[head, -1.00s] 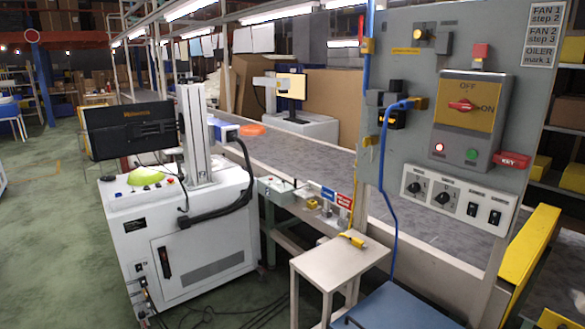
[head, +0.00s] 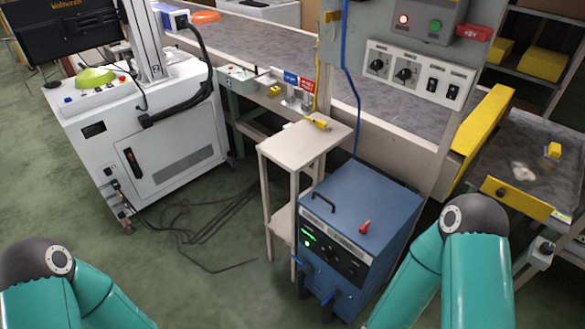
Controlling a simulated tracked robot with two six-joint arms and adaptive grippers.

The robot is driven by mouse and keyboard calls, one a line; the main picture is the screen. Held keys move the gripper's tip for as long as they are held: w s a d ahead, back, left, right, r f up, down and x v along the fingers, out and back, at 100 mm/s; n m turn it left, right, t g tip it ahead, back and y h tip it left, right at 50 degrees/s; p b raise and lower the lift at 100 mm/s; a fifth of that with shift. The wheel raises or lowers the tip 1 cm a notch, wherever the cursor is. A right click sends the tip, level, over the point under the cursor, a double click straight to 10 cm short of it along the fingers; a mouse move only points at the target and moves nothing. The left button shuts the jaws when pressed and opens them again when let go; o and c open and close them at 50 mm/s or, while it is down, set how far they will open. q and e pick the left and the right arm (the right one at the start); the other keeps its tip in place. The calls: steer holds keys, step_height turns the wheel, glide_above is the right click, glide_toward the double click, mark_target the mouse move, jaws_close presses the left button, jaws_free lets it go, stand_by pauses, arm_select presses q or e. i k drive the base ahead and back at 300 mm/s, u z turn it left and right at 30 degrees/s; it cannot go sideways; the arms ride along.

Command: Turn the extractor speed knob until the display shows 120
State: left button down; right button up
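A blue box unit (head: 385,208) stands on the floor at the lower middle in the head view. Its dark front panel bears a small lit green display (head: 307,237) and dark round controls (head: 342,264). The display's digits are too small to read. A white panel (head: 420,75) on the grey board above has two black knobs, a left one (head: 376,65) and a right one (head: 403,75). I cannot tell from the labels which control is the extractor speed knob. Teal links of both my arms show at the bottom corners, but neither gripper is in view.
A small beige table (head: 303,141) stands beside the blue box, with a yellow tool on it. A white machine cabinet (head: 170,150) is at left, and black cables lie on the floor between. A yellow barrier (head: 482,135) is at right.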

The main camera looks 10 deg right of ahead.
mark_target(327, 255)
steer(key=u, duration=1.55)
steer(key=i, duration=0.1)
steer(key=z, duration=2.7)
steer(key=k, duration=1.85)
steer(key=u, duration=0.45)
steer(key=i, duration=1)
steer(key=z, duration=0.05)
